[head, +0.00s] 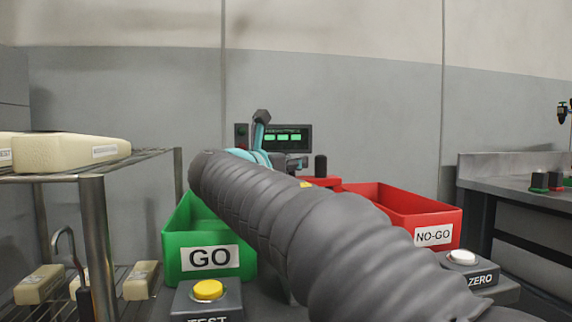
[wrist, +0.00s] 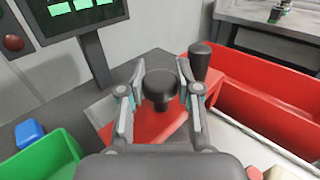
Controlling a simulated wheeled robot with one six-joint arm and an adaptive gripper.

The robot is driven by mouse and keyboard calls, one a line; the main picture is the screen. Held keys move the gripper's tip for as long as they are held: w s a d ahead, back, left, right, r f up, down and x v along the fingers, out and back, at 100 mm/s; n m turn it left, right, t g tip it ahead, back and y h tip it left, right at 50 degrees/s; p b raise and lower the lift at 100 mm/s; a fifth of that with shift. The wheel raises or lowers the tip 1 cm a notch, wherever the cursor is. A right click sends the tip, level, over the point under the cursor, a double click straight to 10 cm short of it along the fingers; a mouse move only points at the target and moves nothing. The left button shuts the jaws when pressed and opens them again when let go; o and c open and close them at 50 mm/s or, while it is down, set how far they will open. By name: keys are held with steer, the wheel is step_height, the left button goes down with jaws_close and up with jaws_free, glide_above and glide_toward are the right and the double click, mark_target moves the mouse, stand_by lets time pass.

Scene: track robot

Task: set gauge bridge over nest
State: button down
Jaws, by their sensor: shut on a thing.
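The gauge bridge looks to be the red piece (wrist: 150,128) with a round black knob (wrist: 160,85) in the wrist view. My gripper (wrist: 160,82) is shut on this knob, one finger on each side. A second black knob (wrist: 200,62) stands just behind the right finger; it also shows in the head view (head: 320,165), above a red part. I cannot tell whether the bridge is resting or raised. I cannot make out the nest; my arm and gripper hide much of that spot.
The green GO bin (head: 208,258) is left of my arm, the red NO-GO bin (head: 433,235) right. A display (head: 287,138) with green readouts stands behind. A yellow TEST button (head: 208,290) and white ZERO button (head: 462,257) are in front. A blue block (wrist: 30,133) lies near the green bin.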

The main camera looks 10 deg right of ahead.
steer(key=s, duration=1.3)
steer(key=shift+s, duration=0.35)
steer(key=shift+d+f, duration=0.1)
steer(key=c, duration=0.8)
jaws_free()
steer(key=shift+s, duration=0.15)
steer(key=shift+a, duration=0.2)
steer(key=v, duration=1.2)
